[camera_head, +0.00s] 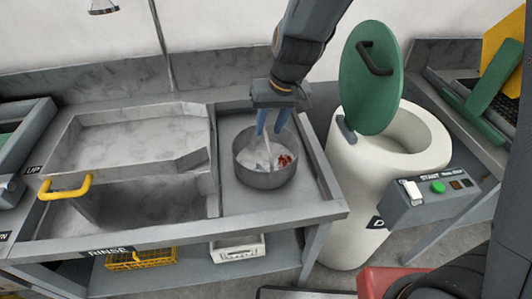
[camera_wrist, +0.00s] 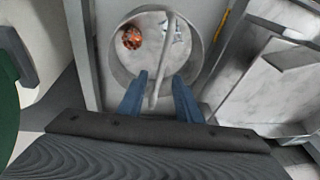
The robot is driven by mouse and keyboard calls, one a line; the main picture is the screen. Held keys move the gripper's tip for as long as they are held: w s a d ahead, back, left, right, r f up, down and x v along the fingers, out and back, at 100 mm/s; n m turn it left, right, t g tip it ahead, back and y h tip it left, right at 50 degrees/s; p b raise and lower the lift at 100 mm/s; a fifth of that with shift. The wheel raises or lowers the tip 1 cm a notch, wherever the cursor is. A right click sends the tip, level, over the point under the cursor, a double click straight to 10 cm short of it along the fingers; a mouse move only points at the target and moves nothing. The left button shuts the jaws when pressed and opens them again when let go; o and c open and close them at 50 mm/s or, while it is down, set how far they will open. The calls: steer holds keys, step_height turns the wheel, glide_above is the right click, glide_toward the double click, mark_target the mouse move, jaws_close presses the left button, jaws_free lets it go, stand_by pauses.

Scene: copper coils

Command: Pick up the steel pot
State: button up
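The steel pot (camera_head: 265,179) is a round, open pot standing upright in the tray at the right end of the steel bench. It also shows in the wrist view (camera_wrist: 195,58). Inside lie a reddish-brown piece and some pale blue-white bits. A thin light-grey bar (camera_wrist: 166,45) runs across the pot's opening in the wrist view; I cannot tell whether it belongs to the pot. My gripper (camera_head: 269,132) points down over the pot's far side. Its two blue fingers (camera_wrist: 160,76) are apart, on either side of the bar. I cannot tell whether they touch it.
A steel basin (camera_head: 140,141) with a yellow handle (camera_head: 66,186) is left of the pot. A white drum (camera_head: 355,205) with a raised green lid (camera_head: 370,95) stands close on the right, behind a control box (camera_head: 432,202). Baskets sit on the lower shelf.

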mark_target(266, 133)
steer(key=shift+w+p+x, duration=0.15)
steer(key=shift+p+x, duration=0.15)
steer(key=shift+x, duration=1)
steer(key=shift+w+p+x, duration=0.15)
steer(key=shift+p+x, duration=0.1)
steer(key=shift+x, duration=1.05)
steer(key=shift+r, duration=0.1)
jaws_close()
